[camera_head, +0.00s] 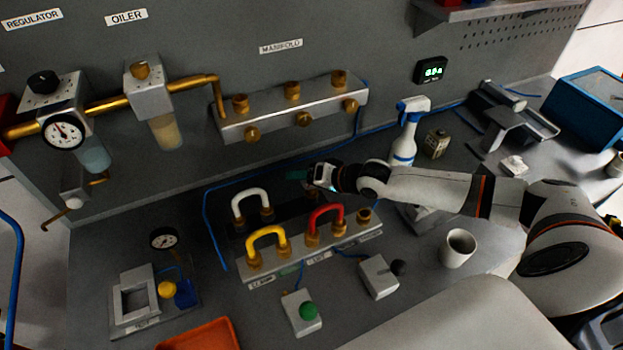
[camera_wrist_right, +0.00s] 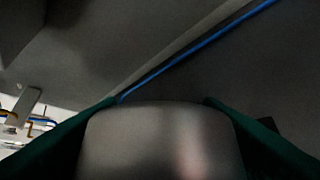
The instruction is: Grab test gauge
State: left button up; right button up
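A small round gauge with a dark face (camera_head: 163,238) stands at the back of the small test stand at the lower left of the head view; I take it to be the test gauge. My right gripper (camera_head: 297,175) is above the bench behind the hose block, well to the right of the small gauge. In the right wrist view its green fingers (camera_wrist_right: 163,101) are apart, with a smooth grey rounded surface between them, probably my gripper's body. My left gripper is not in view.
The hose block (camera_head: 344,240) with white, yellow and red loops stands between my right gripper and the bench front. A spray bottle (camera_head: 407,133), a white cup (camera_head: 458,248) and two small control boxes stand nearby. An orange tray (camera_head: 205,335) lies at the front left.

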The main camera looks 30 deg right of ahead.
jog(key=c, duration=0.8)
